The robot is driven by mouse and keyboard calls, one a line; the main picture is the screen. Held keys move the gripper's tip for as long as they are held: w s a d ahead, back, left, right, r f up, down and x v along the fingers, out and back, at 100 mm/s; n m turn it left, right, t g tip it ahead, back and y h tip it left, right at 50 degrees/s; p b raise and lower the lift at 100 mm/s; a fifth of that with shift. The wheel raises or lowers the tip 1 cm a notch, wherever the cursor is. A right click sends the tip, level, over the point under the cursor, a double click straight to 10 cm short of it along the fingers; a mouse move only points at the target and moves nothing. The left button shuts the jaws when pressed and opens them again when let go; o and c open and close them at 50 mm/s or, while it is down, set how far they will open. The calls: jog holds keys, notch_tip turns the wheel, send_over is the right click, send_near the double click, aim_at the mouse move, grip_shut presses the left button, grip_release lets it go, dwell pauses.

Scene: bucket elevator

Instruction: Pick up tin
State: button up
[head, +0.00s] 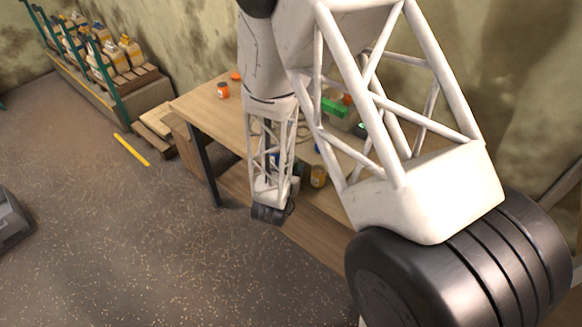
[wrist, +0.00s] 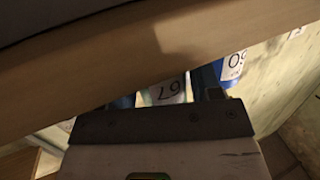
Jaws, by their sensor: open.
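Several labelled tins show beyond a wooden board in the wrist view. One tin (wrist: 162,92) has a pale label with dark digits, and a blue tin (wrist: 232,70) with a white numbered label stands to its right. I cannot tell which one the task means. My gripper (wrist: 160,106) is open at the bottom of the wrist view, facing the tins, and its fingertips are mostly hidden.
The wooden table (head: 200,105) stands against the wall, and its board edge (wrist: 190,45) crosses the wrist view close to my gripper. An orange tin (head: 223,91) and a green box (head: 335,108) are on top.

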jog(key=shift+w+d, duration=0.1)
jog(key=shift+w, duration=0.15)
dwell(0.4)
jog(key=c, duration=0.7)
